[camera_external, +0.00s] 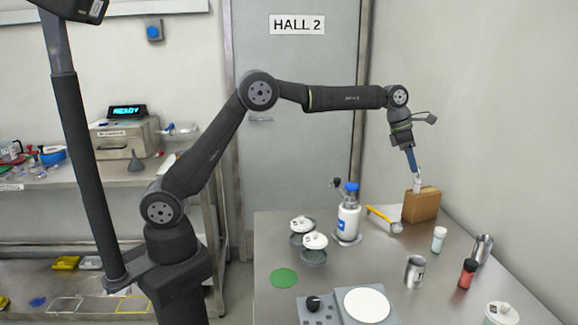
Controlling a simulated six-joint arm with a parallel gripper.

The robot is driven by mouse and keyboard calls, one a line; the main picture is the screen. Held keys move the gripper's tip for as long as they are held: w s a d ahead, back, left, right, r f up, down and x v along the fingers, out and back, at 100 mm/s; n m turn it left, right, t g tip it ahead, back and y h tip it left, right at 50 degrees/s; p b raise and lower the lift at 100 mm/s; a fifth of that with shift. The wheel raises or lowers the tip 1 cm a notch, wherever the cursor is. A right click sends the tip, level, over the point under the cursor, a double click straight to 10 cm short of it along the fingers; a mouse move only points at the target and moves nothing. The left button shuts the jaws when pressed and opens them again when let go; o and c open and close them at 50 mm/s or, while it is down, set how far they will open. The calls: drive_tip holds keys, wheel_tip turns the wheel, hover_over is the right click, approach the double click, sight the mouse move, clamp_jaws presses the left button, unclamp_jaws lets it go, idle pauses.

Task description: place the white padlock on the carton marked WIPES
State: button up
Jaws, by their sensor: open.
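The brown carton (421,207) stands at the back right of the steel table. No marking on it can be read from here. A small white thing (418,185), which looks like the white padlock, is at the top of the carton, directly under my fingertips. It appears to rest on the carton, but contact is hard to make out at this size. My gripper (415,172) points down over the carton with its blue fingers open. The fingertips are at or just above the white thing, and I cannot tell whether they touch it.
A yellow-handled tool (382,219) lies left of the carton, near a blue-capped white bottle (348,222). A small white-capped jar (439,240), a red jar (467,274) and metal cups (415,271) stand in front. A device with a round white plate (366,305) is at the table's front.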

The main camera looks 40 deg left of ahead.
sight(418, 179)
drive_tip(key=v, duration=0.4)
drive_tip(key=shift+a+r, duration=0.1)
drive_tip(key=x, duration=1.2)
drive_tip(key=shift+r, duration=1.6)
